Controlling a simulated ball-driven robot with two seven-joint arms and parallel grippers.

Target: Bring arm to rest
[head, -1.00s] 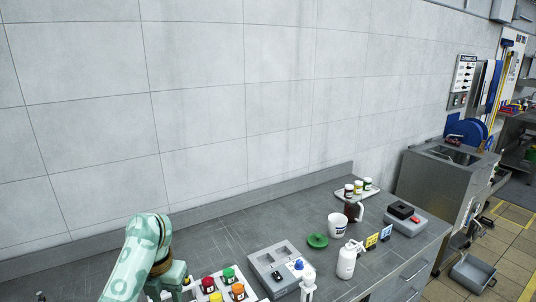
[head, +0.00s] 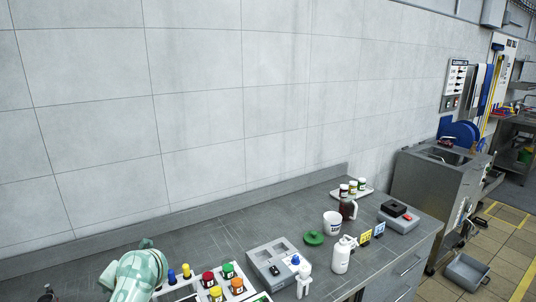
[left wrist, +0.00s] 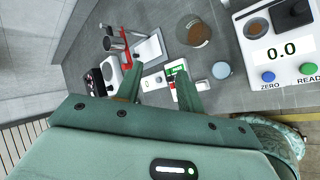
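My mint-green left arm (head: 138,273) shows at the lower left of the head view, low over the near side of the counter. Its gripper is out of that frame. In the left wrist view my left gripper (left wrist: 158,76) has its two fingers apart, with nothing held between them. Beyond the fingertips lie the grey counter and a small green-and-white item (left wrist: 177,74) near the right finger. My right arm and gripper show in neither view.
Jars with coloured lids (head: 229,271) stand in a pale rack beside my arm. In the wrist view, a scale (left wrist: 280,50) reads 0.0.

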